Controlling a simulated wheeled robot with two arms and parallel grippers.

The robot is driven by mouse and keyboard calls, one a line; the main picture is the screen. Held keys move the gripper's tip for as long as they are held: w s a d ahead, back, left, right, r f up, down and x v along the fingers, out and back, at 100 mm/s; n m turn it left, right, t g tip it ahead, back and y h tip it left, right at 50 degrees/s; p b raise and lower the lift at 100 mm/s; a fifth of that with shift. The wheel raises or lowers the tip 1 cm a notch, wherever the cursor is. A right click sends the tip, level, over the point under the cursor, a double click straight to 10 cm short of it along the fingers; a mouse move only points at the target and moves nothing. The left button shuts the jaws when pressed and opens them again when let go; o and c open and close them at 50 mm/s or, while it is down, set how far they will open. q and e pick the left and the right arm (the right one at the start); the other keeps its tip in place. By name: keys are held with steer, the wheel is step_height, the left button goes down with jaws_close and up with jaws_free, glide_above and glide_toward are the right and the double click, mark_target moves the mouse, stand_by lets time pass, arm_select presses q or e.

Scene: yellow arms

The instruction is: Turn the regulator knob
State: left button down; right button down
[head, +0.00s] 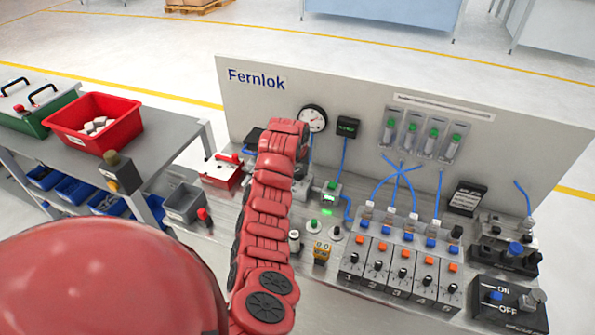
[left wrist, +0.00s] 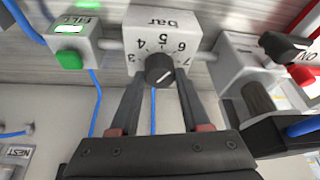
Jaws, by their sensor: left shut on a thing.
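The regulator is a light grey box (left wrist: 160,25) marked "bar" with a number scale, upside down in the left wrist view. Its dark round knob (left wrist: 160,69) has a short white slanted line; I cannot tell which number it marks. My left gripper (left wrist: 159,82) is shut on the knob, one dark finger on each side. In the head view my left arm covers the gripper and the knob. A round white gauge (head: 314,119) with a dark rim is on the panel above; its reading is too small to tell. My right gripper is not in view.
Beside the regulator are a box with a green FILL button (left wrist: 69,60) and a valve with a dark handle (left wrist: 284,47). A row of numbered switch boxes (head: 403,262) stands to the right, with blue hoses above. A red bin (head: 93,142) is on the left bench.

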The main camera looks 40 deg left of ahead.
arm_select(q)
steer(key=shift+c, duration=1.9)
jaws_free()
steer(key=shift+s+r, duration=0.1)
steer(key=shift+r, duration=0.2)
steer(key=p+v, duration=0.5)
steer(key=v, duration=1.1)
steer(key=shift+s+d+r, duration=0.2)
steer(key=shift+r, duration=0.1)
